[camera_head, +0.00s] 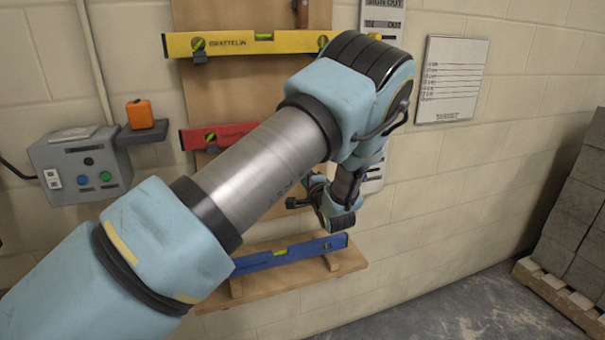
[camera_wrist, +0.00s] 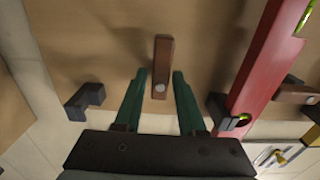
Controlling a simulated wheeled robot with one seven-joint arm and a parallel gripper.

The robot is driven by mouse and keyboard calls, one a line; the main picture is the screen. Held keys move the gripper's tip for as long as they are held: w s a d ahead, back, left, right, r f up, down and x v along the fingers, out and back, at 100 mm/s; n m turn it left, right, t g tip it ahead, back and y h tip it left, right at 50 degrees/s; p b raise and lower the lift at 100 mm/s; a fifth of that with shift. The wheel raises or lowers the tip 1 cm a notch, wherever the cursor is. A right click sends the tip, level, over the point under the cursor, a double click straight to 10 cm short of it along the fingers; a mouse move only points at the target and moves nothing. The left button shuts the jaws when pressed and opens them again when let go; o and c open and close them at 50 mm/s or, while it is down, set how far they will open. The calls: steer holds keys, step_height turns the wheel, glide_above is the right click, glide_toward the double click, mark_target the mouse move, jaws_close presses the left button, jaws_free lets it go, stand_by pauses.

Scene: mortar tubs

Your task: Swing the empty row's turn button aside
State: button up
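The turn button (camera_wrist: 162,58) is a short brown wooden bar with a pale screw near its lower end, on the tan board (camera_wrist: 100,40) in the wrist view. My gripper (camera_wrist: 159,76) is open, with one green finger on each side of the button's lower part. Gaps show between the button and both fingers. Whether the tips reach its depth is unclear. A dark bracket (camera_wrist: 84,98) left of the fingers holds nothing. In the head view my gripper (camera_head: 305,192) is at the board between the red and blue levels; my arm hides the button there.
The red level (camera_wrist: 262,60) lies close right of the fingers, with a dark bracket (camera_wrist: 225,112) at its edge and another brown button (camera_wrist: 295,94) beyond. The yellow level (camera_head: 245,42) hangs above, the blue level (camera_head: 290,254) below. A control box (camera_head: 80,165) is at left.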

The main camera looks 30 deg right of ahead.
steer(key=shift+o, duration=1.2)
steer(key=s+a+b, duration=0.1)
steer(key=s+b, duration=0.2)
steer(key=s, duration=0.7)
steer(key=shift+s+a, duration=0.2)
steer(key=shift+s, duration=0.15)
